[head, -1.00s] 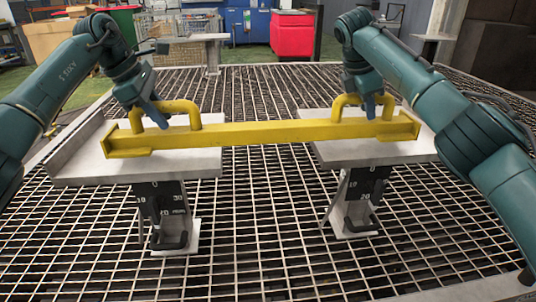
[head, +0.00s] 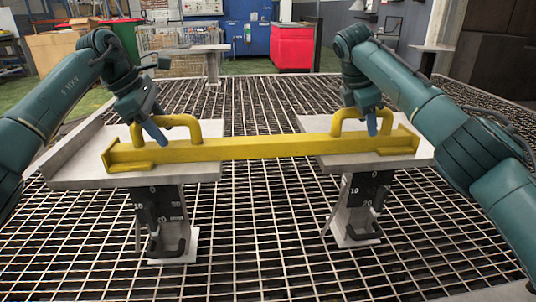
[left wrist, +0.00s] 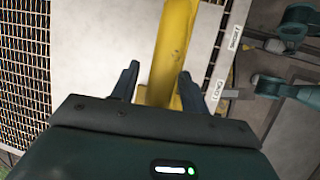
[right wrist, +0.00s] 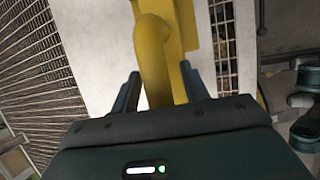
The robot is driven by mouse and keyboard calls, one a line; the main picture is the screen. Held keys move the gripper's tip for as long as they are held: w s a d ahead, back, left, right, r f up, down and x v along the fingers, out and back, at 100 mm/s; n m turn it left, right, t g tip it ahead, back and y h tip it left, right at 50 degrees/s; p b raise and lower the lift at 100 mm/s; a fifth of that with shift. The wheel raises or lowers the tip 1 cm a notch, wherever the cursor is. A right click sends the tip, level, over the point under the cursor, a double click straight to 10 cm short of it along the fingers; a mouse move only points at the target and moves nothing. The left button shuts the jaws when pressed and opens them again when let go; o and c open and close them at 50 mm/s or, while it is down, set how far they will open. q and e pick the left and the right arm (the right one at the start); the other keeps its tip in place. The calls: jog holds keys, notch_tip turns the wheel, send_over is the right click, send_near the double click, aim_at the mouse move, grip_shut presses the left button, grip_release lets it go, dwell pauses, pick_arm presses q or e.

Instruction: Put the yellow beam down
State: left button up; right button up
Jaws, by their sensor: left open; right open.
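The yellow beam (head: 260,147) lies level across two pale plates, the left plate (head: 75,172) and the right plate (head: 415,160). It has a looped handle near each end. My left gripper (head: 155,133) is open at the left handle (head: 193,122), and its fingers stand either side of the yellow bar in the left wrist view (left wrist: 158,85). My right gripper (head: 372,125) is open at the right handle (head: 338,118), and its fingers also straddle the yellow handle in the right wrist view (right wrist: 162,90). Whether the fingers touch the handles cannot be told.
Each plate stands on a post with a dark numbered scale (head: 160,203) over an open metal grating (head: 265,225). A red cabinet (head: 292,46), a blue cabinet (head: 247,38) and a small grey table (head: 208,50) stand far behind. The grating between the plates is clear.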

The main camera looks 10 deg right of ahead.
pick_arm(q)
jog(key=v, duration=1.2)
pick_arm(e)
jog(key=v, duration=1.2)
